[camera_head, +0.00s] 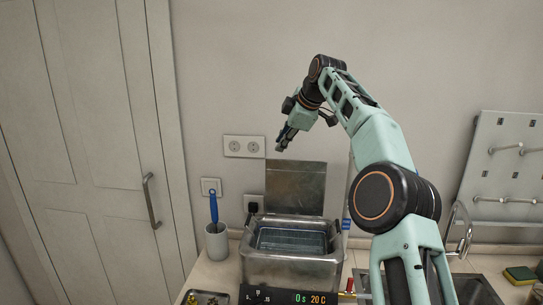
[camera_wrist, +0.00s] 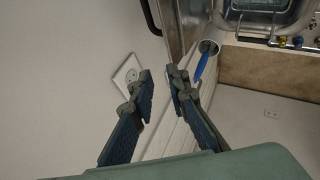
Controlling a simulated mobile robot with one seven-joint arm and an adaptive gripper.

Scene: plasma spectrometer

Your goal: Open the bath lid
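The metal bath (camera_head: 292,269) stands on the counter, its inside and a grid-like basket showing. Its flat metal lid (camera_head: 296,186) stands upright at the back edge, against the wall side, so the bath is uncovered. In the wrist view the lid (camera_wrist: 181,22) is at the top, seen at a steep angle, with the bath (camera_wrist: 268,22) to its right. My gripper (camera_head: 283,143) is above the lid in the head view, apart from it. In the wrist view my gripper (camera_wrist: 160,76) shows a gap between its fingertips, with nothing held.
A white cup (camera_head: 216,241) with a blue-handled brush (camera_head: 213,207) stands left of the bath. Wall sockets (camera_head: 244,146) are behind. A tap (camera_head: 460,222), sponges (camera_head: 520,275) and a pegboard (camera_head: 505,170) are at right. A door (camera_head: 100,140) is at left.

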